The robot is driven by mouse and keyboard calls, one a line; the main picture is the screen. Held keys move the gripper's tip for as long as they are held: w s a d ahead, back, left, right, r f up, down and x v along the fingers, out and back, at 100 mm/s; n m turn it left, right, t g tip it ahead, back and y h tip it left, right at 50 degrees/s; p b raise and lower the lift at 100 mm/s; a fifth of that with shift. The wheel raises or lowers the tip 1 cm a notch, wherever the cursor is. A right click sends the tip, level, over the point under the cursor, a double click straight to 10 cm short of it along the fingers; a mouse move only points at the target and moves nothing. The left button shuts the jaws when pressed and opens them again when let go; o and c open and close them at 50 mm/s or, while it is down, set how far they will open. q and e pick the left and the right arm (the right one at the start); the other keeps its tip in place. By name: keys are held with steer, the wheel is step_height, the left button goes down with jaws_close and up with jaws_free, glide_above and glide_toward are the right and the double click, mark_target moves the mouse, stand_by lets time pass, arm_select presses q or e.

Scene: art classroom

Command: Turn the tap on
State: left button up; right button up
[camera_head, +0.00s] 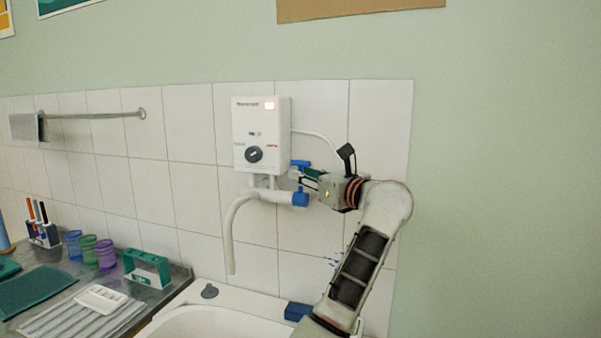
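The tap is below a white water heater (261,135) on the tiled wall. It has a white body, a blue end cap (300,199) and a blue lever handle (299,164) on top. A curved white spout (231,235) hangs down to the left of it, and no water shows at its end. The fingers are small here and overlap the tap, so contact and grip are unclear.
A white sink (215,322) is below the spout, with a dark stopper (209,291) on its rim and a blue block (298,311) behind my arm. Cups, a pen holder and a green rack (146,268) stand on the left counter. The wall right of my arm is bare.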

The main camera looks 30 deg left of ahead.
arm_select(q)
steer(key=shift+x, duration=0.85)
jaws_close()
